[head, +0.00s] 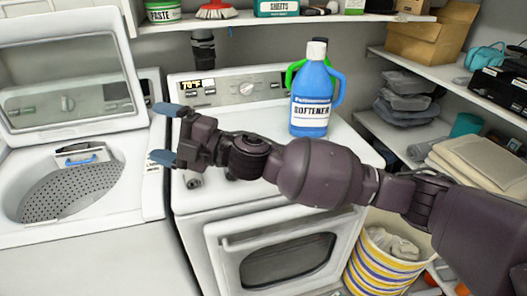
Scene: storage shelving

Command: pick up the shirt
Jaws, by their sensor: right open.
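I cannot pick out a shirt with certainty. A crumpled grey-white cloth (392,243) lies in a yellow, white and blue striped basket (375,272) at the lower right, partly behind my right arm. My right gripper (165,134) is open and empty, with its blue-tipped fingers spread. It points left in front of the gap between the washer and the dryer, far to the left of the basket. My left gripper is not in view.
An open washer (140,190) with an empty-looking drum stands left. The dryer (195,215) has a blue softener bottle (311,100) on top. Shelves at right hold folded beige cloth (478,160), grey folded items (405,90) and a cardboard box (415,45).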

